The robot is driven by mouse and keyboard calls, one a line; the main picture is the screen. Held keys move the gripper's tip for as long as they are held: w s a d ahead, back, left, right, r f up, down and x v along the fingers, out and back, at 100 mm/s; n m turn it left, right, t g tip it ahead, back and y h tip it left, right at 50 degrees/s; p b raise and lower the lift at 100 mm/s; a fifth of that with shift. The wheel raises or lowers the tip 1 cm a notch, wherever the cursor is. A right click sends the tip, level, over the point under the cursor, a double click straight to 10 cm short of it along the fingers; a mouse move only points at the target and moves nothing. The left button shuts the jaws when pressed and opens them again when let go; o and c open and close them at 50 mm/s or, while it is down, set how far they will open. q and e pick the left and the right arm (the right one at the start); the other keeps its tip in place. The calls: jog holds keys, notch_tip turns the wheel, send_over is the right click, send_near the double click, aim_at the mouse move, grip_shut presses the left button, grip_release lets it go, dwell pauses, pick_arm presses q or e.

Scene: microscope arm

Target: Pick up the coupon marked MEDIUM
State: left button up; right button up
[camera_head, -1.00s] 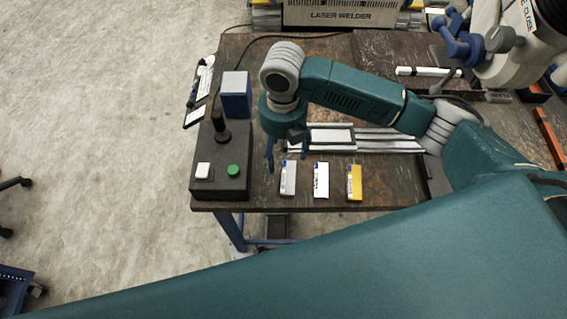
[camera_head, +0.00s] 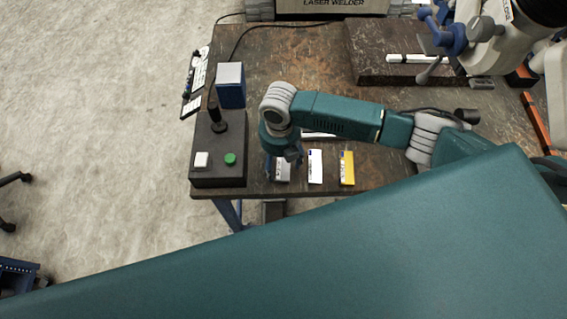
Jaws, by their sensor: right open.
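Three small coupons lie in a row near the table's front edge. The left one is grey (camera_head: 283,174), the middle one white (camera_head: 315,167) and the right one yellow (camera_head: 346,168). Their markings are too small to read, so I cannot tell which says MEDIUM. My right gripper (camera_head: 283,166) points down, open, at the grey coupon and hides its upper part. I cannot tell whether its fingers touch it. My left gripper is not in view.
A black control box (camera_head: 218,160) with a green button and a joystick stands left of the coupons, with a blue box (camera_head: 230,86) behind it. The microscope (camera_head: 490,40) overhangs the back right. The table (camera_head: 390,180) is bare right of the yellow coupon.

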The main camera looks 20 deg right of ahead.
jog(key=shift+c, duration=0.5)
jog(key=c, duration=1.5)
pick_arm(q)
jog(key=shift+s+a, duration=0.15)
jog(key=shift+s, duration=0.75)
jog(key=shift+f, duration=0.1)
pick_arm(e)
jog(key=shift+r, duration=0.15)
